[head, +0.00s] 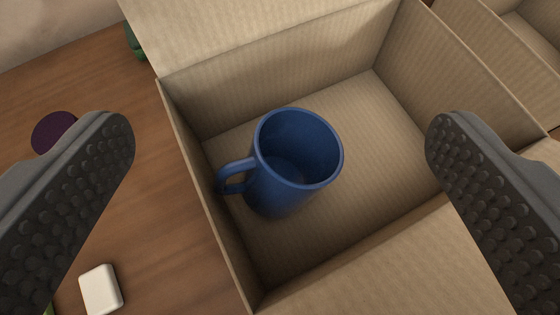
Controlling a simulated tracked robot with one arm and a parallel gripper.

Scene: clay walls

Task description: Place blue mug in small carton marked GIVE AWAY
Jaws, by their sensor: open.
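The blue mug (283,182) stands upright, or nearly so, inside an open cardboard carton (330,95), towards its left side. Its handle points left, close to the carton's left wall. My gripper (280,150) is open wide above the carton, with one finger on each side of the picture and the mug between them in view. Neither finger touches the mug. No marking shows on the parts of the carton in view, so I cannot tell whether it reads GIVE AWAY.
Another carton (500,45) stands at the upper right. On the wooden table (150,215) lie a white block (101,289) and a dark purple round thing (54,131). A green thing (135,42) is behind, beside the carton flap. The carton floor right of the mug is clear.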

